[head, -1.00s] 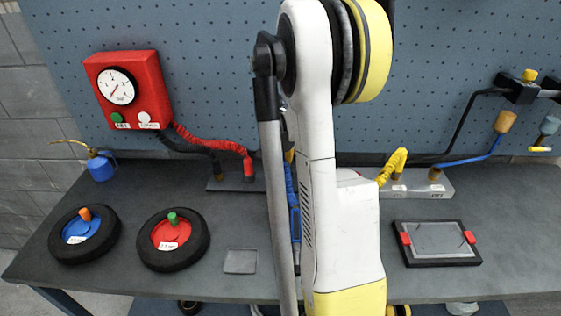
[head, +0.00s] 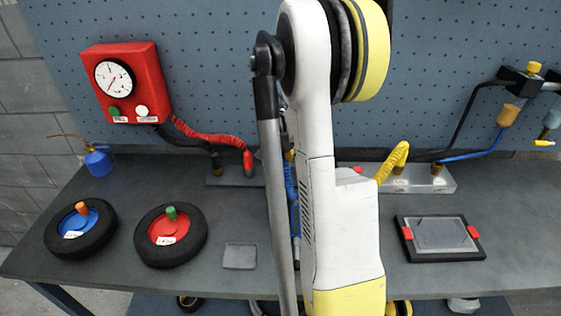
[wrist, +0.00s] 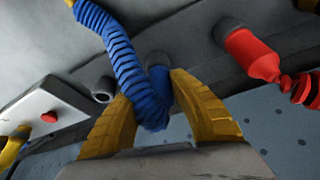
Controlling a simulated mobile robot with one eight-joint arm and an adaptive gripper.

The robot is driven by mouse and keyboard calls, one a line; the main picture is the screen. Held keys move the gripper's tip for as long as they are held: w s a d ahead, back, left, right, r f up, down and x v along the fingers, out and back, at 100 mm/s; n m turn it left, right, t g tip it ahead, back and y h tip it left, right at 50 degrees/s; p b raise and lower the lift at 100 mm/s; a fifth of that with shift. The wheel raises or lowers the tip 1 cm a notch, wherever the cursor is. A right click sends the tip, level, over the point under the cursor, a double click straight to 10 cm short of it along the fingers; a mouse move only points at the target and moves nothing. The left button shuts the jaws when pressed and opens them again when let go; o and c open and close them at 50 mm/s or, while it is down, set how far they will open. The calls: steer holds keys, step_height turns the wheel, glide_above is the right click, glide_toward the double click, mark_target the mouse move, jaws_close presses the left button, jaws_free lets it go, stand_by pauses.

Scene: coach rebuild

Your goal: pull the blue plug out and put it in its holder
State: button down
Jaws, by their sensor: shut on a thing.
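The blue plug (wrist: 158,78) sits between the yellow fingers of my gripper (wrist: 152,90) in the wrist view, with its blue coiled hose (wrist: 112,45) crossing in front. My gripper is shut on it. I cannot tell whether the plug is still seated in a socket. In the head view my arm hides the gripper and plug; only part of the blue hose (head: 290,180) shows beside it. Two dark round openings show near the fingers in the wrist view, one at left (wrist: 104,89) and one at upper right (wrist: 228,30). I cannot tell which holder is the blue plug's.
A red plug (wrist: 250,52) is close on the right in the wrist view. A yellow coiled hose (head: 393,160) rises at the metal block (head: 415,180). The red gauge box (head: 128,85) hangs at left. Two wheels (head: 52,238) (head: 140,240) and a framed tray (head: 438,257) lie on the bench.

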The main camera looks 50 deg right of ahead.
steer(key=c, duration=1.2)
jaws_free()
steer(key=v, duration=1.2)
steer(key=shift+a, duration=0.1)
